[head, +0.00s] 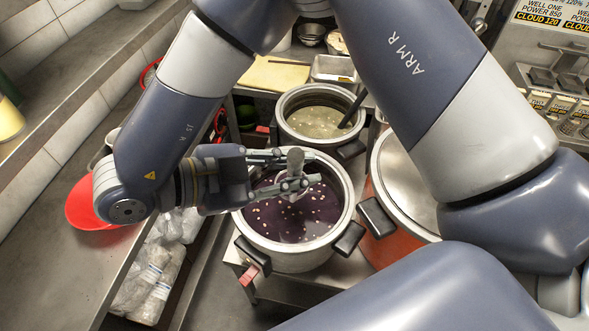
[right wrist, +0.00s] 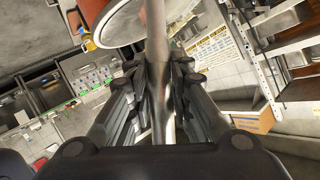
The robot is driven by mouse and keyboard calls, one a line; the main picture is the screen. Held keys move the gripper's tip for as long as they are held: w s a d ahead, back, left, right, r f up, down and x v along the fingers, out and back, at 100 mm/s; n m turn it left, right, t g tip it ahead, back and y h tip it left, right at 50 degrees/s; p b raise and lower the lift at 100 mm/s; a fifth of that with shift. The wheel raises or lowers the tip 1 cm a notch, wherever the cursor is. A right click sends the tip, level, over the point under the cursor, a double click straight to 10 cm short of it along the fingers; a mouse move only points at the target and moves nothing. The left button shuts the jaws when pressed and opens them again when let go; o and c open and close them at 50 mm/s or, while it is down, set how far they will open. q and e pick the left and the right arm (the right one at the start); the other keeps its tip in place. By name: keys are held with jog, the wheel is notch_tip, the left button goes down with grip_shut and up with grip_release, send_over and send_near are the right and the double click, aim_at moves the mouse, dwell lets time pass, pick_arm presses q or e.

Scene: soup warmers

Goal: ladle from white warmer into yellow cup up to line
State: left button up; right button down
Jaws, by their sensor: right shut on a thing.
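My right gripper (head: 296,172) is shut on the upright handle of a metal ladle (head: 295,160), above the near pot. The ladle also shows between the fingers in the right wrist view (right wrist: 157,50); its bowl is hidden. The near pale pot (head: 342,182) holds dark purple soup with light bits. A second pale pot (head: 284,104) behind it holds pale soup with a dark-handled utensil (head: 354,108) in it. I cannot tell which is the white warmer. A yellow cup-like thing (head: 9,120) stands at the far left edge, partly cut off. My left gripper is out of view.
A lidded orange pot (head: 384,240) stands close on the right, partly behind my arm. A red dish (head: 84,210) lies on the left counter (head: 45,270). Bagged goods (head: 155,275) sit below the counter edge. Black pot handles (head: 350,238) stick out near the gripper.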

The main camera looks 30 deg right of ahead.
jog(key=shift+r+p, duration=1.5)
jog(key=shift+r, duration=0.7)
jog(key=shift+f, duration=0.1)
